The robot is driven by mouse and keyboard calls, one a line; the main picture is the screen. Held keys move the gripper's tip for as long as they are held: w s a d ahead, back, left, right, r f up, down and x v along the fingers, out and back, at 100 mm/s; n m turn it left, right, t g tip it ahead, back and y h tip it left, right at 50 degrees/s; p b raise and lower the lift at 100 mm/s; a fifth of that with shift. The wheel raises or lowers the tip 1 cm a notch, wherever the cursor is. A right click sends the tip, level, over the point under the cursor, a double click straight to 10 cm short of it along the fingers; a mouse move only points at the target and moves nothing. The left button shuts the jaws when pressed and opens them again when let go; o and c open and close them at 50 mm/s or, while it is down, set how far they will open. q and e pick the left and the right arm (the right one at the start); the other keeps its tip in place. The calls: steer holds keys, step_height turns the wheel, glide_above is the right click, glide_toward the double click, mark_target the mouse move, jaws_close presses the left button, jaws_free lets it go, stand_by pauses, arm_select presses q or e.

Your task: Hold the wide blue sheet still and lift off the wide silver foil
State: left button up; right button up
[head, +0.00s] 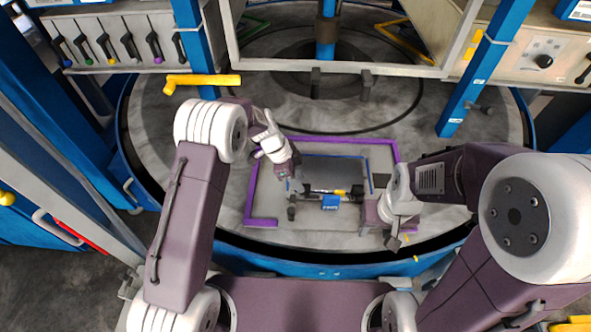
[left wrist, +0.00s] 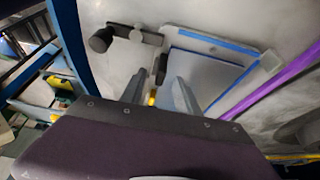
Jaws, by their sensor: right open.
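The wide silver foil (head: 335,172) looks like a flat grey sheet on the round table. Blue edging of the wide blue sheet (head: 368,168) shows along its far and right sides. In the left wrist view the grey foil (left wrist: 200,75) lies with blue edging (left wrist: 212,53) along its border. My left gripper (head: 291,190) is at the foil's left side. In the left wrist view its two fingers (left wrist: 165,88) stand apart with nothing clearly between them; whether they touch the sheet cannot be told. My right gripper (head: 380,232) is open at the near right of the sheet, apart from it.
A purple border (head: 260,222) surrounds the work area. A small blue and yellow part (head: 330,202) lies at the foil's near edge. A dark knobbed bracket (left wrist: 130,36) stands beside the sheet. Blue posts (head: 467,85) and a yellow handle (head: 205,80) rise behind.

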mark_target(304, 185)
arm_select(q)
steer(key=p+x, duration=0.1)
steer(key=x, duration=0.3)
steer(key=shift+w, duration=0.15)
steer(key=shift+d+f, duration=0.35)
steer(key=shift+d, duration=0.05)
steer(key=shift+a, duration=0.3)
jaws_close()
stand_by(0.6)
